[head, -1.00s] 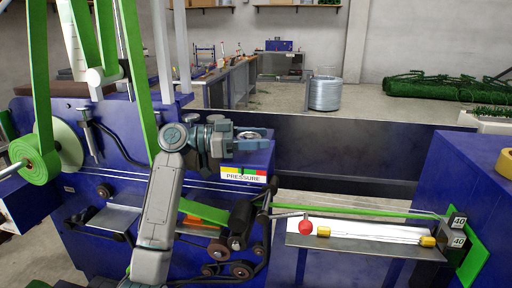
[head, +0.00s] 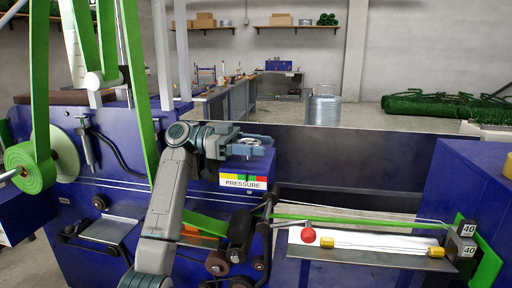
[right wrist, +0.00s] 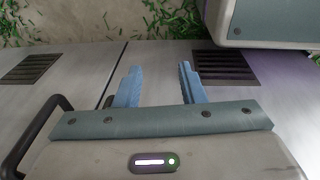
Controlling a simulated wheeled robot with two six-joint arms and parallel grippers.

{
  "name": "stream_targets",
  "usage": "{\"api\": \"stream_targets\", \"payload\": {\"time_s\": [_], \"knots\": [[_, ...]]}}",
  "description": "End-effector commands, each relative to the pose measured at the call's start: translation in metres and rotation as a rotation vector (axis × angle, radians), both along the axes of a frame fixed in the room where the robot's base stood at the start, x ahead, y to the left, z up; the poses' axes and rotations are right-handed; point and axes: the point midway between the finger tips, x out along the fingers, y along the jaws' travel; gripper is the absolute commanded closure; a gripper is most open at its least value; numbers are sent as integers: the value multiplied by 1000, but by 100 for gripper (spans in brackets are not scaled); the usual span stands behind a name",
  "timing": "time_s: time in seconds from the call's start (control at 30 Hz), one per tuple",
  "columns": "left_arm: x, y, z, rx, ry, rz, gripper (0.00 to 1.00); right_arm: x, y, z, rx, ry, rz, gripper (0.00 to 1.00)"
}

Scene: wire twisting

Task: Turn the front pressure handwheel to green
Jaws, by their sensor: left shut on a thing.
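The pressure handwheel (head: 250,139) is a small metal wheel on top of a blue housing (head: 262,165). Below it is a PRESSURE label (head: 243,181) with a yellow, green and red colour strip. My left gripper (head: 255,142) reaches over the housing from the left and is shut on the handwheel, partly hiding it. The wheel's pointer is too small to make out. My right gripper (right wrist: 158,85) shows only in the right wrist view, with its two blue fingers apart and nothing between them.
A green ribbon roll (head: 30,168) hangs at the left. A tray (head: 370,245) with a red ball (head: 308,235) and yellow pieces lies at the lower right. Black rollers (head: 240,235) sit below the housing.

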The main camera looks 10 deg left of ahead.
Motion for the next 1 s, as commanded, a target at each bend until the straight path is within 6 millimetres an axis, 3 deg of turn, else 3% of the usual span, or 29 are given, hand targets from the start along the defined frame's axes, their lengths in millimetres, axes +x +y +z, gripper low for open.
{"api": "stream_targets", "payload": {"time_s": [0.3, 0.33, 0.43, 0.77, 0.83, 1.0], "knots": [[0, 0, 1, -1, 0, 0, 69, 0, 0, 1, 0, 0, 0, 64], [0, 0, 1, -1, 0, 0, 43, 0, 0, 1, 0, 0, 0, 64], [0, 0, 1, -1, 0, 0, 25, 0, 0, 1, 0, 0, 0, 64], [0, 3, 0, 0, 0, 1, 25, 0, 0, -1, 0, 1, 0, 64], [1, 10, -1, 1, 0, 2, 25, 0, 0, -2, 0, 7, -1, 64], [3, 41, -2, 2, 1, 3, 25, 14, 4, 24, 1, -12, 3, 64]]}}
